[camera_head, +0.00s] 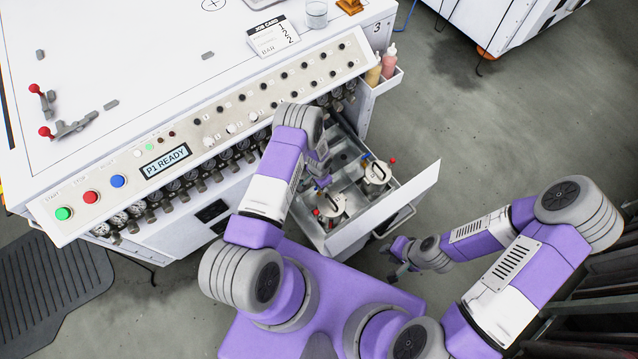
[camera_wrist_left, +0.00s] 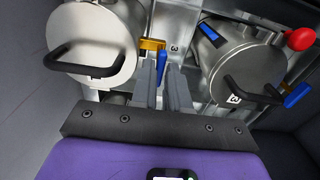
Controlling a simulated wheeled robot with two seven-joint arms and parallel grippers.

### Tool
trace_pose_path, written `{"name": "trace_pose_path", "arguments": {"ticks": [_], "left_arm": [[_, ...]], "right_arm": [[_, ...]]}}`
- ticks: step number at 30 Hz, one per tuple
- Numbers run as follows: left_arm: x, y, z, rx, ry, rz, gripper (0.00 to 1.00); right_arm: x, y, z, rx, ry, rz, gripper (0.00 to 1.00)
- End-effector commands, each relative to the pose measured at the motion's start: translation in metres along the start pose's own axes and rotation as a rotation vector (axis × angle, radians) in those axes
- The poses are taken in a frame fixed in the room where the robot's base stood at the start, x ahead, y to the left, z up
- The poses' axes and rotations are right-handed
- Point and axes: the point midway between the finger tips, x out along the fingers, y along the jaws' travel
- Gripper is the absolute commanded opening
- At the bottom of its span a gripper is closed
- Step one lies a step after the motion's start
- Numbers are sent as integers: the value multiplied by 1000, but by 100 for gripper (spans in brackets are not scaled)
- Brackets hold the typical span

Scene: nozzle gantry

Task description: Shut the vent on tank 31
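Two lidded metal tanks stand in the open drawer (camera_head: 411,197): a nearer one (camera_head: 331,205) and a farther one (camera_head: 377,172). The left wrist view shows a pale-lidded tank (camera_wrist_left: 95,40) at left and a steel tank (camera_wrist_left: 240,70) at right. Between them is a brass valve (camera_wrist_left: 152,44) with a blue lever (camera_wrist_left: 162,68). The label digits are too unclear to say which tank is 31. My left gripper (camera_wrist_left: 162,80) has its fingers slightly apart around the blue lever; contact is unclear. My right gripper (camera_head: 397,262) hangs outside the drawer, its fingers too small to judge.
A red knob (camera_wrist_left: 299,39) and another blue handle (camera_wrist_left: 297,95) sit by the right tank. The control panel (camera_head: 210,130) with gauges below borders the drawer. A side bin with bottles (camera_head: 388,62) is above it.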

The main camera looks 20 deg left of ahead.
Motion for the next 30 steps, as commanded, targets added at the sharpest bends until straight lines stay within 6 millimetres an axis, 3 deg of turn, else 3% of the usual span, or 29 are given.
{"name": "trace_pose_path", "arguments": {"ticks": [1,4,13,24,30], "left_arm": [[0,0,0,0,1,0,23],[0,0,0,0,0,0,35],[-3,0,0,1,0,0,35],[-61,0,0,1,1,0,35],[-76,0,0,0,0,0,35]], "right_arm": [[0,0,0,0,0,0,31],[0,0,0,0,0,0,31],[-1,0,0,0,0,0,31],[-25,-9,1,0,0,0,31],[-29,-11,1,0,0,0,31]]}}
